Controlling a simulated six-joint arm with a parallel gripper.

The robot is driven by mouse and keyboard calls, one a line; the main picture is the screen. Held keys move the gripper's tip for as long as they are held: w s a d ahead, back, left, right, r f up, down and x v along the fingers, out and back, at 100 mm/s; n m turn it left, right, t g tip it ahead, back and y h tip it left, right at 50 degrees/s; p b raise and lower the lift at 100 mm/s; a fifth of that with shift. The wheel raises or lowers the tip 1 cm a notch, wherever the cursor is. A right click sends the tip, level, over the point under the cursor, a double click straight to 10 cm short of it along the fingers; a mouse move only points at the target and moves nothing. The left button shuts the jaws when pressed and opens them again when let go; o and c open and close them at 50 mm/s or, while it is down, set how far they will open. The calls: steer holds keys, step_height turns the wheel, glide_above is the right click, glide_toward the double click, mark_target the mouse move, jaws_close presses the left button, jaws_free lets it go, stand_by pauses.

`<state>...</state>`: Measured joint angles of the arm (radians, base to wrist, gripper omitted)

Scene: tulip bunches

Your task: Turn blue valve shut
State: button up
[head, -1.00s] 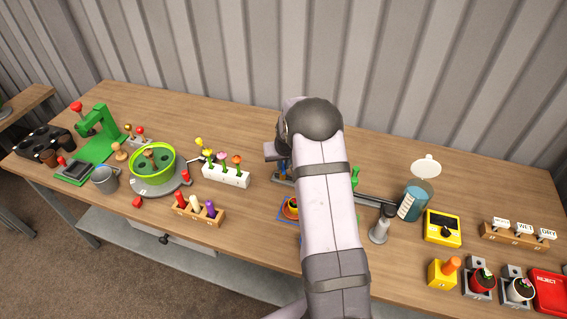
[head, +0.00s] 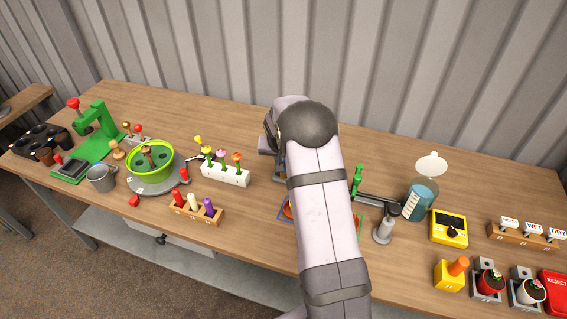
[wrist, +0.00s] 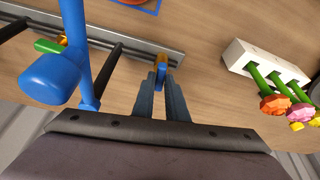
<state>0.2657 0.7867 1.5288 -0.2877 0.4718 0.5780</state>
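The blue valve (wrist: 161,70) shows in the wrist view as a small blue handle with a yellow part above it, beside a grey rail. My gripper (wrist: 161,80) has its two dark fingers close together, one on each side of this handle, and looks shut on it. Finger contact is hard to make out exactly. In the head view my arm hides the blue valve and my fingertips. A green valve handle (wrist: 49,46) sits further left along the rail in the wrist view. It also stands right of my arm in the head view (head: 357,178).
A blue upright pipe (wrist: 78,45) and a thick blue cylinder (wrist: 48,78) stand close left of my fingers. A white flower block (head: 225,174) is to the left. A jar of blue liquid (head: 420,198) and a yellow box (head: 448,229) are to the right.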

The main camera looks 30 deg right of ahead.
steer(key=o, duration=0.3)
steer(key=b+v, duration=0.2)
steer(key=v, duration=0.5)
stand_by(0.4)
steer(key=shift+o, duration=0.3)
steer(key=shift+s+a+r, duration=0.1)
